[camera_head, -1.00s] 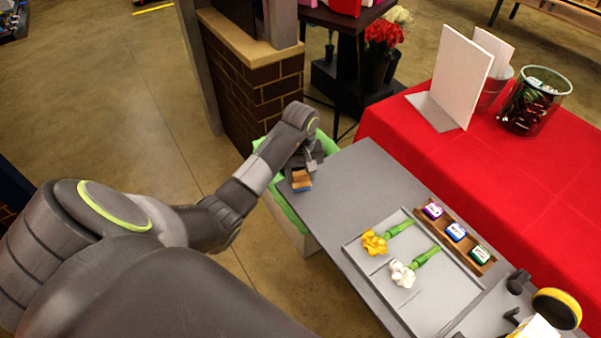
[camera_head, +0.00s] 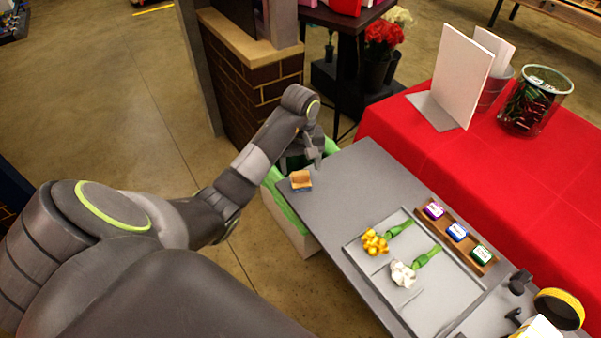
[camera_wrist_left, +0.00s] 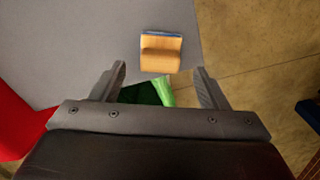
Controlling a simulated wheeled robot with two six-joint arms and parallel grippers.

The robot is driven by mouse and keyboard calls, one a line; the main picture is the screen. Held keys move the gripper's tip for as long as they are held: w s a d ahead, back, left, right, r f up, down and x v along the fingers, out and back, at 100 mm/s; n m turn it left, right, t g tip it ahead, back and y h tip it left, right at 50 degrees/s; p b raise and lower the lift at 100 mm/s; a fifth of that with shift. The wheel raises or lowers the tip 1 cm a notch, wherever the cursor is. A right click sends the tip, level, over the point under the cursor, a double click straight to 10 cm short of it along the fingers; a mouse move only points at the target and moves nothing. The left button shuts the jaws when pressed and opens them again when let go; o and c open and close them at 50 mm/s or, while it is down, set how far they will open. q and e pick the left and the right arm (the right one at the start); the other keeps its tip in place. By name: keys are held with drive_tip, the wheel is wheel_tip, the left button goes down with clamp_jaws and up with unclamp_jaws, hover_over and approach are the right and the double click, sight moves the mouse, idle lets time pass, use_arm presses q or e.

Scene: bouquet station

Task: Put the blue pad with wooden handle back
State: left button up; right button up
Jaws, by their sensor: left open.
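The blue pad with a wooden handle (camera_head: 301,181) rests on the left end of the grey table, near its edge, wooden side up. In the left wrist view the pad (camera_wrist_left: 160,53) lies beyond the fingertips, with a thin blue strip along its far side. My left gripper (camera_head: 314,156) is open and empty, just behind the pad and apart from it, near the table's corner. In the left wrist view its two fingers (camera_wrist_left: 161,75) are spread wide with nothing between them. My right gripper is not in view.
A green-lined bin (camera_head: 290,205) stands against the table's left end. A grey tray (camera_head: 425,300) holds a yellow flower and a white flower. A wooden rack (camera_head: 483,266) holds several coloured pads. The grey table (camera_head: 345,190) is bare between pad and tray.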

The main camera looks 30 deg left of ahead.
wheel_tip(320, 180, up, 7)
drive_tip(key=p, duration=0.7)
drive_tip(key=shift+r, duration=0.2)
